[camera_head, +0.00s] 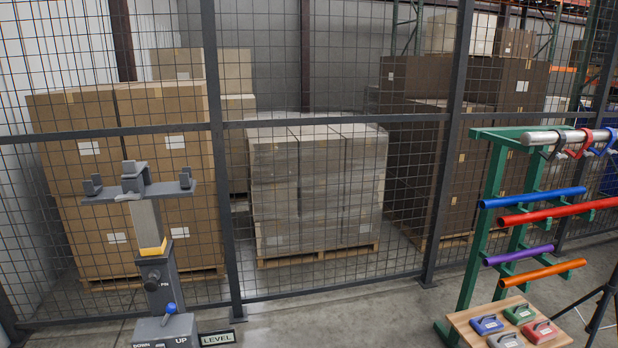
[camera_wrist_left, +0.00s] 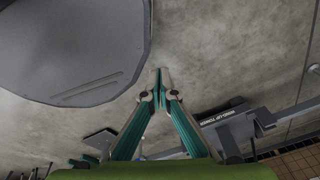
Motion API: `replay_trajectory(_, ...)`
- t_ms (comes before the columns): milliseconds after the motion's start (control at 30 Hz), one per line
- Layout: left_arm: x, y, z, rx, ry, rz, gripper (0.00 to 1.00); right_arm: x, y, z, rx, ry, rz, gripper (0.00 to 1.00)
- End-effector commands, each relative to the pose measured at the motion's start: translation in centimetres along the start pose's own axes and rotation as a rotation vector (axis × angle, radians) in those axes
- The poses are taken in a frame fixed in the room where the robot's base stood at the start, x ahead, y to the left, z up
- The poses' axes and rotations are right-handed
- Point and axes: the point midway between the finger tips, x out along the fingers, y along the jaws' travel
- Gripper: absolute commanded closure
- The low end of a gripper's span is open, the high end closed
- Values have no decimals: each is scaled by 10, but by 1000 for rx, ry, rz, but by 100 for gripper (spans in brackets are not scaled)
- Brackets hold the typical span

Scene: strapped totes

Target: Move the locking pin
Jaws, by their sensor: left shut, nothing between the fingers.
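A black knob (camera_head: 153,281) sits on the grey column of the stand, beside a label reading PIN (camera_head: 172,285). This knob appears to be the locking pin, pushed close to the column. Above it the stand (camera_head: 146,215) has a pale inner post with a yellow collar and a grey cradle head. My left gripper (camera_wrist_left: 161,75) shows only in the left wrist view, shut and empty above bare floor. A dark labelled structure (camera_wrist_left: 225,115) lies to its right in that view; the pin cannot be made out there. My right gripper is not in view.
A blue-knobbed lever (camera_head: 170,309) stands on the base marked DOWN and UP, beside a LEVEL sign (camera_head: 218,338). A mesh fence (camera_head: 222,200) runs behind. A green rack (camera_head: 484,220) with coloured bars stands right. Floor between stand and rack is clear.

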Motion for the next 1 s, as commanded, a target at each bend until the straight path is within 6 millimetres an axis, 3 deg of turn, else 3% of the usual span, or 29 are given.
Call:
replay_trajectory(67, 1, 11, 18, -27, -29, 16, 100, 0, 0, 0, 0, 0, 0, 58)
replay_trajectory(167, 1, 16, 27, -43, -44, 24, 100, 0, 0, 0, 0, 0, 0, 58)
replay_trajectory(1000, 1, 16, 27, -43, -44, 24, 100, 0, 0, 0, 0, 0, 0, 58)
